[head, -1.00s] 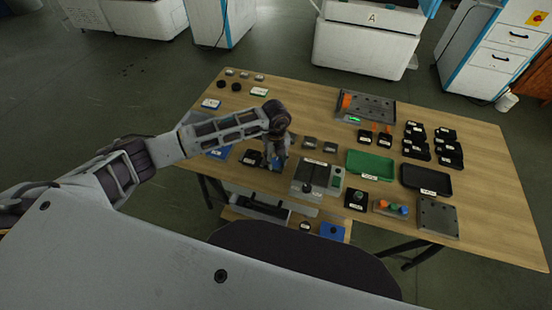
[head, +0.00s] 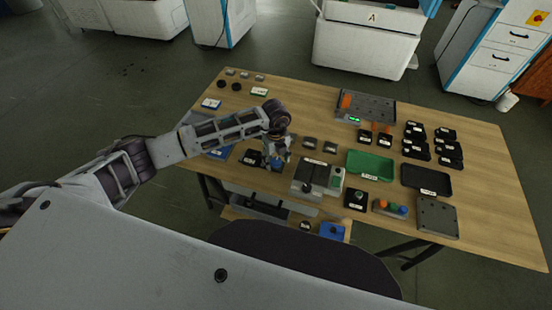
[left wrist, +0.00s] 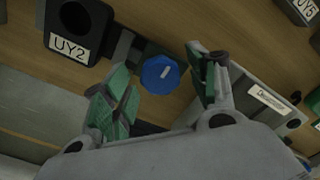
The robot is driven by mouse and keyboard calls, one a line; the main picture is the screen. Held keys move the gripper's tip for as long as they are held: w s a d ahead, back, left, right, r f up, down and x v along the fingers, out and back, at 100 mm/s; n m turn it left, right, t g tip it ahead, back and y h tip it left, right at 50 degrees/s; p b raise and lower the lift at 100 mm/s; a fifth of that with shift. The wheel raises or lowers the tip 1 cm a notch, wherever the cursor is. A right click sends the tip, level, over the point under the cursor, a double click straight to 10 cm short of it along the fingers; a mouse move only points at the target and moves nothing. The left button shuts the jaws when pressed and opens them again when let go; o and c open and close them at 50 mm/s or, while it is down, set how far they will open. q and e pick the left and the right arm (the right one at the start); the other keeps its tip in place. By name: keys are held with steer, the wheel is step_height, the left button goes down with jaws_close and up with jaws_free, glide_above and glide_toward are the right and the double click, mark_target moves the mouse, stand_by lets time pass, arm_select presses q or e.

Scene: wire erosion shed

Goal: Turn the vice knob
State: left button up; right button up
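The blue vice knob (left wrist: 160,75), with a white mark on its face, shows in the left wrist view. Dark and grey parts of what looks like the vice (left wrist: 135,50) lie beside it, partly hidden by my finger. My left gripper (left wrist: 159,82) is open, with one green-padded finger on each side of the knob. I see gaps between fingers and knob, and nothing is held. In the head view my left gripper (head: 279,158) points down at the table's near edge and largely covers the knob. My right gripper is not in view.
A black block labelled UY2 (left wrist: 75,28) stands close left of the knob. A grey labelled box (left wrist: 255,95) stands close right, behind the right finger. On the wooden table (head: 490,180), a green tray (head: 370,165) and a black tray (head: 427,180) stand farther right.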

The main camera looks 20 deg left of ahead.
mark_target(276, 161)
arm_select(q)
steer(key=shift+r, duration=0.15)
step_height(276, 161, up, 12)
stand_by(0.9)
steer(key=shift+f, duration=0.2)
stand_by(0.3)
